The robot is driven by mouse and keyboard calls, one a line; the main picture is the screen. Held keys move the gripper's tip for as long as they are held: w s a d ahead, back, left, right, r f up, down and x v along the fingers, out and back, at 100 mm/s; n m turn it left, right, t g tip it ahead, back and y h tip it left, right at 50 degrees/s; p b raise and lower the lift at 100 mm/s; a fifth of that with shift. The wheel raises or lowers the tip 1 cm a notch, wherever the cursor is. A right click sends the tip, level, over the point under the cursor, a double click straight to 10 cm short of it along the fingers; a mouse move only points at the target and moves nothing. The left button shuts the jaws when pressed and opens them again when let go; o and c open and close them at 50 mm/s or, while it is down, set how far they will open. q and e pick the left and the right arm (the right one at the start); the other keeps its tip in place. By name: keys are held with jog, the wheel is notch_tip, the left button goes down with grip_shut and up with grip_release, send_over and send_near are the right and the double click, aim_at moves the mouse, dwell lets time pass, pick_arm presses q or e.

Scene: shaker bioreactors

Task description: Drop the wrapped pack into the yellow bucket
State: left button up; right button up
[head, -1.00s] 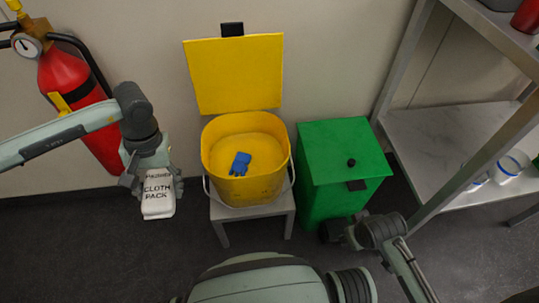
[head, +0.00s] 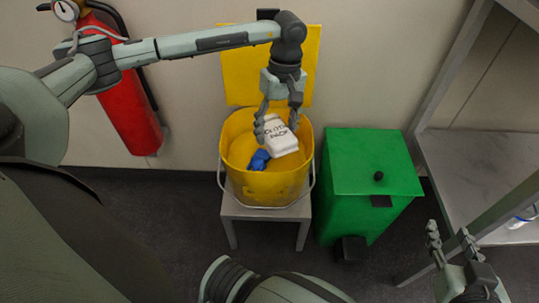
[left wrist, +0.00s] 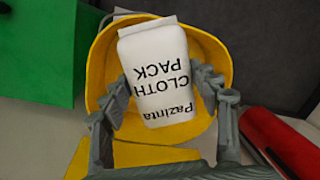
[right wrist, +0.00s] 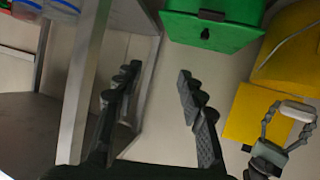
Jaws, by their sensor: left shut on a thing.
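The wrapped pack (head: 279,140) is white with black "CLOTH PACK" lettering. My left gripper (head: 279,122) is shut on it and holds it over the mouth of the yellow bucket (head: 265,188). In the left wrist view the pack (left wrist: 158,75) lies between the two fingers, with the bucket (left wrist: 104,62) behind it. The right wrist view also shows the pack (right wrist: 298,111) in the left gripper. A blue glove (head: 260,160) lies inside the bucket, beside the pack in the picture. My right gripper (head: 452,240) is open and empty at the lower right.
The bucket stands on a small grey stool (head: 232,212), its yellow lid (head: 238,75) raised behind. A green bin (head: 365,175) with a closed lid stands to its right. A red fire extinguisher (head: 130,115) hangs at left. A metal shelf (head: 470,165) is at right.

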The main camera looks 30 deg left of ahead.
pick_arm(q)
jog(key=a+n, duration=0.1)
jog(key=n, duration=0.1)
jog(key=w+a+n+b, duration=0.1)
jog(key=a+n, duration=0.1)
jog(key=a+r+n+h+b, duration=0.1)
jog(key=n, duration=0.1)
jog(key=shift+w+a, duration=0.25)
jog(key=shift+a, duration=0.1)
jog(key=shift+f, duration=0.1)
jog(key=shift+f+b, duration=0.8)
jog(key=shift+f, duration=0.05)
notch_tip(320, 180, down, 4)
jog(key=shift+r+b, duration=0.25)
jog(key=shift+b, duration=0.95)
jog(key=shift+f, duration=0.3)
pick_arm(e)
jog(key=s+a+r+t+y, duration=0.1)
jog(key=r+t, duration=0.3)
jog(key=r, duration=0.4)
jog(key=s+a+r+t+y, duration=0.2)
jog(key=r+t+y, duration=0.1)
jog(key=r, duration=0.4)
jog(key=s+a+r+t+y, duration=0.1)
jog(key=r+t, duration=0.4)
jog(key=r, duration=0.3)
jog(key=shift+s+a+r+y, duration=0.25)
jog(key=shift+s+r+y, duration=0.1)
jog(key=shift+y, duration=0.05)
